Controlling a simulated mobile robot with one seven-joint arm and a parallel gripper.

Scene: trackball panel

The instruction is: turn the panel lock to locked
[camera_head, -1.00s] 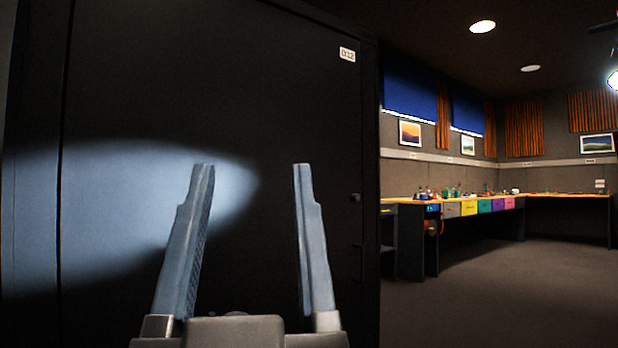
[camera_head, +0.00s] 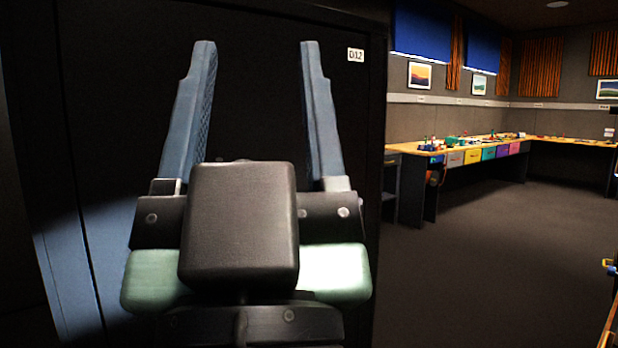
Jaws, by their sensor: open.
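My gripper (camera_head: 254,45) is open and empty, with its two grey fingers pointing up and well apart. It is in front of a tall black cabinet (camera_head: 110,110) that fills the left and middle of the head view. The cabinet has a small white label (camera_head: 355,55) reading D12 near its upper right. The trackball panel and its lock do not show in this view. My gripper's body covers much of the cabinet's lower front.
A long workbench (camera_head: 470,146) with small items and coloured drawers (camera_head: 488,153) runs along the far wall at the right. The dark floor (camera_head: 490,240) between is clear. A yellow and blue object (camera_head: 609,267) shows at the right edge.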

